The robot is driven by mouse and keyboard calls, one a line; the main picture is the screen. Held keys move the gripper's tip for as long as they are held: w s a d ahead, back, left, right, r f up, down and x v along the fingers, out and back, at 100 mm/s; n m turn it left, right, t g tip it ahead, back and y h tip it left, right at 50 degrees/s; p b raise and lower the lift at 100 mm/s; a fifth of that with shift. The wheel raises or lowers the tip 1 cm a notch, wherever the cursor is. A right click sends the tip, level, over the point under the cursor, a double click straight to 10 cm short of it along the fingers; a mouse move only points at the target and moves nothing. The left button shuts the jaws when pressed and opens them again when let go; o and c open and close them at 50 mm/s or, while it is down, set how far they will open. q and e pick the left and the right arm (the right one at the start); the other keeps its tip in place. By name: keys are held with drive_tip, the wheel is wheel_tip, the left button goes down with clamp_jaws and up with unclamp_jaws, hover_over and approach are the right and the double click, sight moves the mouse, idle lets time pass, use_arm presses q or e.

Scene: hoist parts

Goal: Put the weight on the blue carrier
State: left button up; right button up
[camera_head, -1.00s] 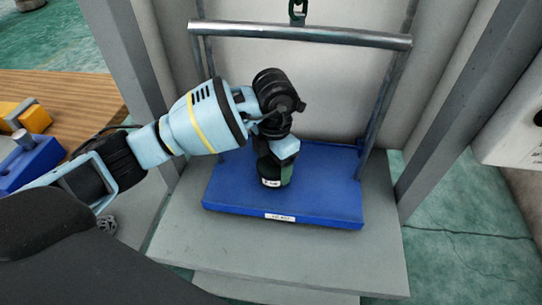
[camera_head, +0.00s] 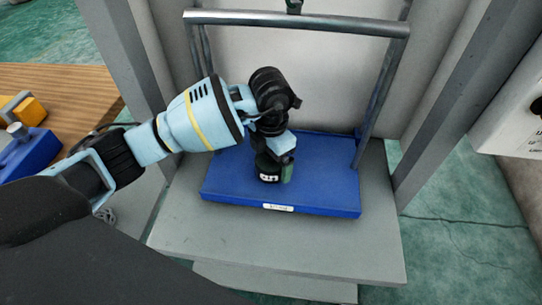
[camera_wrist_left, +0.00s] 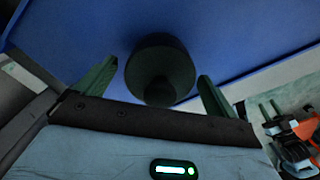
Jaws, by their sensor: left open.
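The blue carrier (camera_head: 325,190) is a flat platform hung from a grey metal bar frame, with a small white label on its front edge. The weight (camera_head: 268,172) is a dark cylinder with a white marking, standing upright on the carrier near its middle. In the left wrist view the weight (camera_wrist_left: 160,62) shows its round knob, with the blue carrier surface (camera_wrist_left: 255,35) around it. My left gripper (camera_head: 276,168) is over the weight, open, with one green finger (camera_wrist_left: 97,75) on each side of it. Gaps show between the fingers and the weight. My right gripper is out of view.
The frame's crossbar (camera_head: 300,22) spans behind my left wrist. Grey posts (camera_head: 450,100) stand either side, and a white box (camera_head: 515,115) is at right.

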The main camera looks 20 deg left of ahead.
use_arm(q)
drive_tip(key=shift+r, duration=3.85)
